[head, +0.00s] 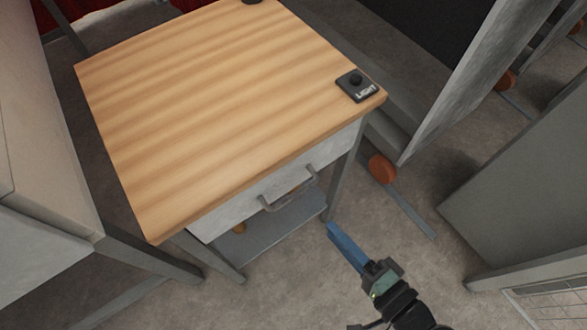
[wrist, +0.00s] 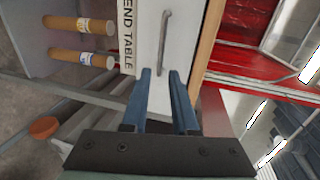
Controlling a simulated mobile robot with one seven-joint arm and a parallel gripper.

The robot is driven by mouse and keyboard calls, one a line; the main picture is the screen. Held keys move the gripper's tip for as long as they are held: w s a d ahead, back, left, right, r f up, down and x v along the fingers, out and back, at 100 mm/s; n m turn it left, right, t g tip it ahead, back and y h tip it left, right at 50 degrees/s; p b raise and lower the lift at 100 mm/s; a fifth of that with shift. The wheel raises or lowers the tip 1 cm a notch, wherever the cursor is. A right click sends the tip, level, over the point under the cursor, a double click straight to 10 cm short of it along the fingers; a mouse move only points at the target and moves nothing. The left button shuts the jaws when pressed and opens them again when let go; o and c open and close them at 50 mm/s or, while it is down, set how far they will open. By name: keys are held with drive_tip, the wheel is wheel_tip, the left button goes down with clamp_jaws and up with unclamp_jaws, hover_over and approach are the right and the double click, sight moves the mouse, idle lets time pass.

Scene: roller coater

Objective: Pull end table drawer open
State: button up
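The end table (head: 225,95) has a striped wooden top and grey legs. Its pale drawer (head: 225,213) sits under the front edge and looks closed. A grey bar handle (head: 290,190) is on the drawer front. In the wrist view the handle (wrist: 165,45) lies just ahead of my fingers, running lengthwise in the picture, beside an "END TABLE" label (wrist: 127,30). My gripper (wrist: 160,72) is open, its two blue fingers apart with nothing held. In the head view my gripper (head: 331,229) is low and right of the handle, apart from it.
A lower shelf (head: 285,225) is under the drawer; cork-coloured cylinders (wrist: 75,57) show there in the wrist view. Grey machine panels (head: 535,180) stand at right. Floor in front is clear.

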sight(297, 192)
drive_tip(key=x, duration=1.2)
drive_tip(key=shift+w+a+r+b, duration=0.15)
drive_tip(key=shift+w+a+b, duration=0.15)
drive_tip(key=shift+a+b, duration=0.05)
clamp_jaws()
idle(0.9)
